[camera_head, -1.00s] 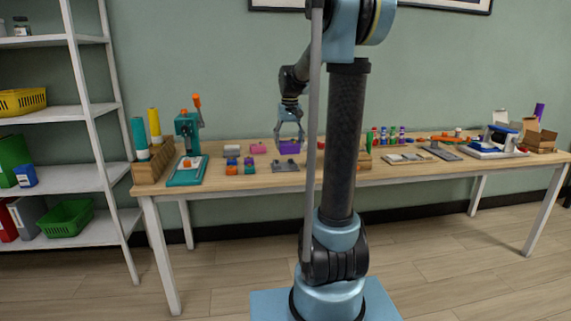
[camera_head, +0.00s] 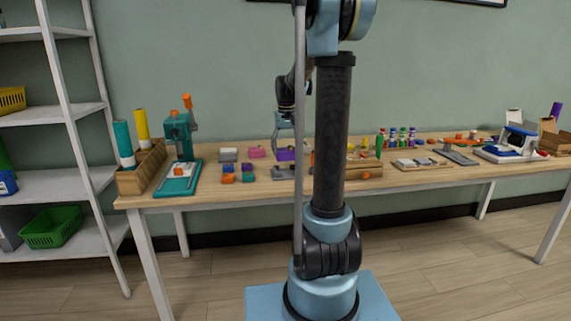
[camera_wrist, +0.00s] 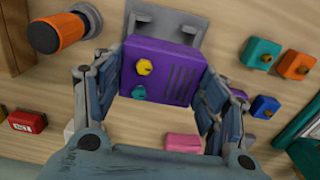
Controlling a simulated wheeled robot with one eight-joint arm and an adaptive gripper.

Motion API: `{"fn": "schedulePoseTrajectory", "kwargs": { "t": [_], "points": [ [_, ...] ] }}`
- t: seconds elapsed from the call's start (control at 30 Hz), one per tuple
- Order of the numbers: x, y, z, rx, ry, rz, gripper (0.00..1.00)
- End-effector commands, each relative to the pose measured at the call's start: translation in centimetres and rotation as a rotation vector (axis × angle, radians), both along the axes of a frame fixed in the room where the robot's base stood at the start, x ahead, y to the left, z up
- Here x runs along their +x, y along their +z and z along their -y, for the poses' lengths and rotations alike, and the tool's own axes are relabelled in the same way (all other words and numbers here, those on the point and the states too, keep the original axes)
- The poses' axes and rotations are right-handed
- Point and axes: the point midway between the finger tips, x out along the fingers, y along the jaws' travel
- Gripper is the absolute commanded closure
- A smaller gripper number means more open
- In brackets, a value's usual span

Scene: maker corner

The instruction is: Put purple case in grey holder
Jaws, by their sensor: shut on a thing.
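The purple case (camera_wrist: 160,70) has a yellow knob, a teal knob and dark slots on its face. My gripper (camera_wrist: 160,90) is shut on it, with one finger at each side in the wrist view. The grey holder (camera_wrist: 168,22) lies just beyond the case, with two upright prongs; the case overlaps part of it, and I cannot tell whether they touch. In the head view the case (camera_head: 286,155) is over the table just behind the grey holder (camera_head: 283,173). My gripper (camera_head: 285,150) is there partly hidden by my arm's column.
Orange and blue blocks (camera_head: 229,173) lie left of the holder. A pink block (camera_head: 257,152) and a grey block (camera_head: 228,154) lie behind them. A teal press (camera_head: 180,155) stands farther left.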

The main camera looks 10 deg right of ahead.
Motion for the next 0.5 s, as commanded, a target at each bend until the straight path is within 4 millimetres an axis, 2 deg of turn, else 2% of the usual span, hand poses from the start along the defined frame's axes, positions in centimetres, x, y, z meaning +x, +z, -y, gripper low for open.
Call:
{"fn": "schedulePoseTrajectory", "kwargs": {
  "t": [0.17,0.43,0.5],
  "points": [
    [0.0,-1.3,0.0,0.0,-0.001,0.0,0.64],
    [0.0,-4.5,0.0,0.0,0.0,0.0,0.64],
    [0.0,-4.9,0.0,0.0,0.0,0.0,0.73]
  ]
}}
